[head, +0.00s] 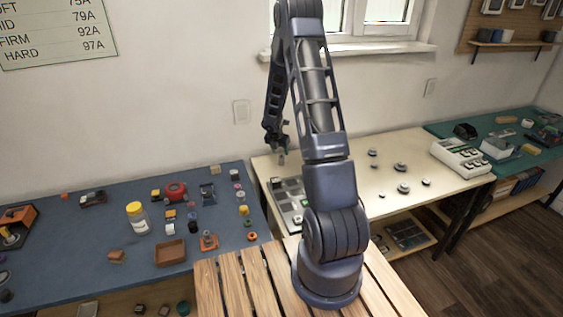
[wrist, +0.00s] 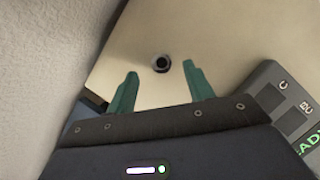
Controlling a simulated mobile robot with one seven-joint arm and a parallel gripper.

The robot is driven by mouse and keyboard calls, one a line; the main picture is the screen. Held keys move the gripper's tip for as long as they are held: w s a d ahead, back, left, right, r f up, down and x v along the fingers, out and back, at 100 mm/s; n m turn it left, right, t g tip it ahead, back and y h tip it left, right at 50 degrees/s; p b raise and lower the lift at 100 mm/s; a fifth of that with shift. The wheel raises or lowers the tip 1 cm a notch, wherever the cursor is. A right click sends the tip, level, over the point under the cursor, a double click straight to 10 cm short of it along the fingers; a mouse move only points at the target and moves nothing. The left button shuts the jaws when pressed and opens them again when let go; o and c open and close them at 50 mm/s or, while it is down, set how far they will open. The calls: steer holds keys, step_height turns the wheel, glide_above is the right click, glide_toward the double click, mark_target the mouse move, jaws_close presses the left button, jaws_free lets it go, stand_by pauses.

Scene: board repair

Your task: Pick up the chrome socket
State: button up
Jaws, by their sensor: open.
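The chrome socket (wrist: 161,63) is a small round piece with a dark hole and a thin bright rim, seen from above on the cream table in the wrist view. My gripper (wrist: 160,69) has its two green fingers apart, one to each side of the socket in the picture. Nothing is held between them. The height gap between fingertips and socket is hard to judge. In the head view my gripper (head: 281,156) hangs over the back left of the cream table (head: 335,160), near the wall. I cannot make out the socket there.
A grey device (wrist: 268,98) with icons and green lettering lies right of the fingers. The wall (wrist: 45,60) is close on the left. Several small round parts (head: 400,167) lie further right on the cream table. A blue table (head: 90,235) holds many small items.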

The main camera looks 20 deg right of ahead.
mark_target(281, 156)
steer(key=x, duration=0.5)
steer(key=shift+s+a+f, duration=0.2)
steer(key=shift+s+a, duration=0.05)
steer(key=shift+w+d+f, duration=0.15)
steer(key=shift+d+f, duration=0.05)
steer(key=shift+f, duration=0.35)
steer(key=c, duration=1.1)
steer(key=shift+r, duration=0.1)
